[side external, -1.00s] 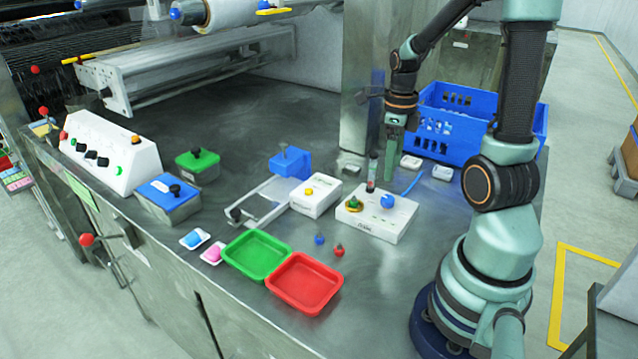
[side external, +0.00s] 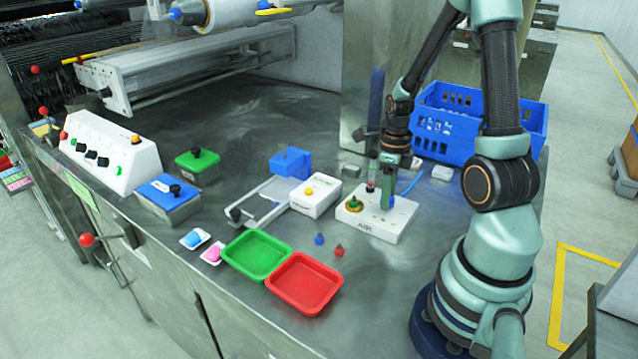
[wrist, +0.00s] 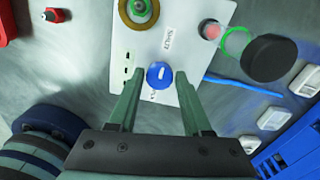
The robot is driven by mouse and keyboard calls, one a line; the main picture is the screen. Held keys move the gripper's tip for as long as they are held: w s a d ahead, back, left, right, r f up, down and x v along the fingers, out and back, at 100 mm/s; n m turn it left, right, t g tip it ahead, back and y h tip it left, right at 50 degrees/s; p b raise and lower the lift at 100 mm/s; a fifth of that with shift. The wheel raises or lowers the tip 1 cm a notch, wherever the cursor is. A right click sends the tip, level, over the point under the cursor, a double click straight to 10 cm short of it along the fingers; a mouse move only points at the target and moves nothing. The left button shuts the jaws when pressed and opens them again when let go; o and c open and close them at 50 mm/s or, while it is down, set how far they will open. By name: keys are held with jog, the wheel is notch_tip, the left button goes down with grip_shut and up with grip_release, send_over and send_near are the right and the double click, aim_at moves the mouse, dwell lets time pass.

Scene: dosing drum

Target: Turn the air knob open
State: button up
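The air box (side external: 367,222) is white and stands on the metal table in front of my arm; its front reads "AIR". Its blue round knob (wrist: 160,73) shows in the wrist view with a short white mark on top. A "SHUT" label lies on the box beyond the knob; a second label near it is mostly covered. My gripper (side external: 388,203) points down over the box. In the wrist view its two fingers are apart, one left and one right of the knob, with gaps visible. In the side view the gripper largely hides the knob.
A blue crate (side external: 470,145) stands behind. Green (side external: 232,262) and red trays (side external: 275,290) lie at the front.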

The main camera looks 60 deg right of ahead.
grip_shut()
